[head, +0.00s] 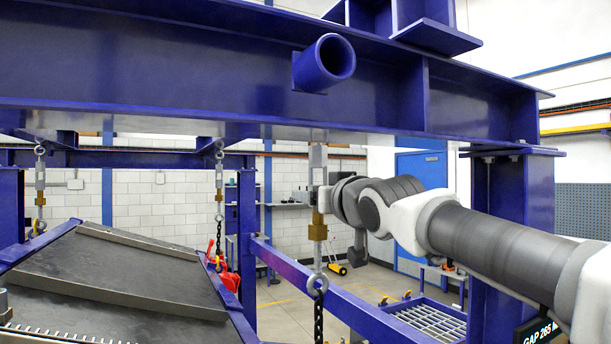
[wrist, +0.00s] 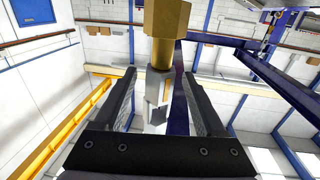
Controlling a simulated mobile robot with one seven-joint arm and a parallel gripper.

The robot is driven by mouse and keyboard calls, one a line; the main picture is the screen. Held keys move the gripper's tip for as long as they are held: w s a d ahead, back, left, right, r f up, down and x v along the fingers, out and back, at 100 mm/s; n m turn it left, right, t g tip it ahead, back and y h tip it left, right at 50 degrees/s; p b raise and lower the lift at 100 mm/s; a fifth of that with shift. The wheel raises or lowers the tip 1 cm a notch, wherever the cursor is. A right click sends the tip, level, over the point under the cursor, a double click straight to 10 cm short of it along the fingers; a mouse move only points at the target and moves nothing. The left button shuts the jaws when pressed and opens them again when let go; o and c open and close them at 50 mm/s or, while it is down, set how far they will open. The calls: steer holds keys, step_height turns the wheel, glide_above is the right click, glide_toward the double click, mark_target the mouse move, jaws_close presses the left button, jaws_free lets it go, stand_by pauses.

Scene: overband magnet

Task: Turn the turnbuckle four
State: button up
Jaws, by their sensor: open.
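The turnbuckle nearest my arm hangs under the blue beam in the head view; its brass nut (head: 318,226) sits below a grey upper fitting (head: 318,160), with an eye and chain beneath. I cannot read a number on it. In the wrist view my gripper (wrist: 158,76) is open, one dark finger on each side of the turnbuckle's silver part (wrist: 154,118). Gaps show on both sides. The brass nut (wrist: 165,30) appears past the fingertips in the picture.
Two similar turnbuckles hang farther left, one at the far left (head: 40,195) and one in the middle (head: 219,190). A dark sloped plate (head: 105,275) lies at lower left. The blue beam (head: 200,75) runs overhead, with a blue post (head: 522,210) at right.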

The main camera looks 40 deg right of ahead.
steer(key=shift+s, duration=0.1)
steer(key=b+v, duration=0.3)
steer(key=v, duration=0.5)
stand_by(0.6)
steer(key=o, duration=0.4)
steer(key=shift+o, duration=0.2)
steer(key=b+v, duration=0.4)
steer(key=v, duration=1.3)
steer(key=shift+s, duration=0.15)
